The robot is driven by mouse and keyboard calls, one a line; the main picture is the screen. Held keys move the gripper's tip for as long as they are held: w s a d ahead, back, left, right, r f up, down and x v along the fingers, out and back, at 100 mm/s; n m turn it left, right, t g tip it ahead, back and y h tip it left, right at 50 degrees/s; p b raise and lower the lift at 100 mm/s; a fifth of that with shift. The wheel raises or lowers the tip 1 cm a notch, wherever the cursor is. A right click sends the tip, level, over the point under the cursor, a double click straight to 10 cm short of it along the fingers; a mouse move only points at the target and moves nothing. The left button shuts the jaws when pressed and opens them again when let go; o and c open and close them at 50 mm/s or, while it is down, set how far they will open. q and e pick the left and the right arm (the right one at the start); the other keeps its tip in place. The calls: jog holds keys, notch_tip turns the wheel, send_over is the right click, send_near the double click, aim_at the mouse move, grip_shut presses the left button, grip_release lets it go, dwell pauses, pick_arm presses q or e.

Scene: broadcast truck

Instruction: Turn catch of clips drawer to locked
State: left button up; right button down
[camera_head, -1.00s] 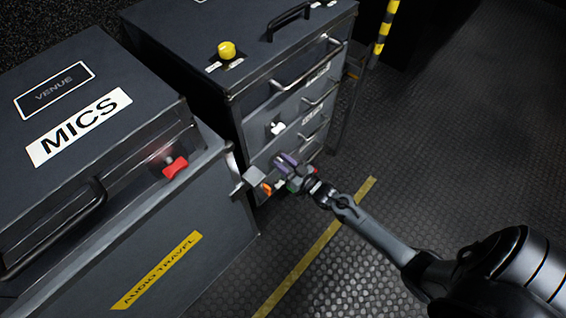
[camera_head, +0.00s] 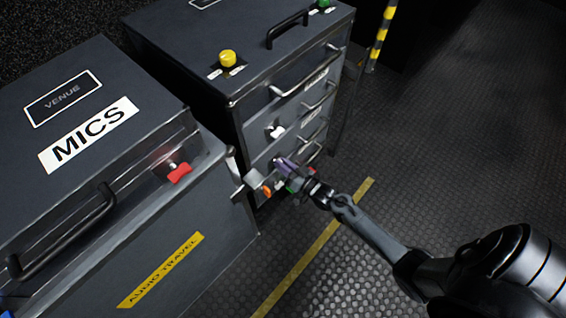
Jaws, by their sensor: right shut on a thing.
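A dark drawer cabinet (camera_head: 185,62) stands at the upper middle, with several drawers on its right-hand face. A white catch (camera_head: 275,131) sits on an upper drawer front. The drawer labels are too small to read, so I cannot tell which one says clips. My right gripper (camera_head: 285,167) reaches in from the lower right to a lower drawer front. It is shut on a small part there, apparently that drawer's catch, which its fingers mostly hide. I cannot make out the catch's setting. My left gripper is not in view.
A large MICS case (camera_head: 160,250) with a red catch (camera_head: 179,173) fills the left, close beside the cabinet. A yellow knob (camera_head: 228,58) stands on the cabinet top. The floor (camera_head: 430,150) at right is clear, with a yellow line (camera_head: 318,246).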

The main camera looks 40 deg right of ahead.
jog(key=shift+d+f+m+p, duration=0.15)
jog(key=shift+m+p, duration=0.6)
jog(key=shift+m, duration=1.5)
jog(key=shift+d+f+m+p, duration=0.15)
jog(key=shift+m+p, duration=0.55)
jog(key=shift+m, duration=1.5)
jog(key=shift+f+m+p, duration=0.2)
jog(key=shift+m+p, duration=0.55)
jog(key=shift+m, duration=1.5)
jog(key=c, duration=1.2)
grip_release()
jog(key=shift+w, duration=0.1)
jog(key=shift+c, duration=0.2)
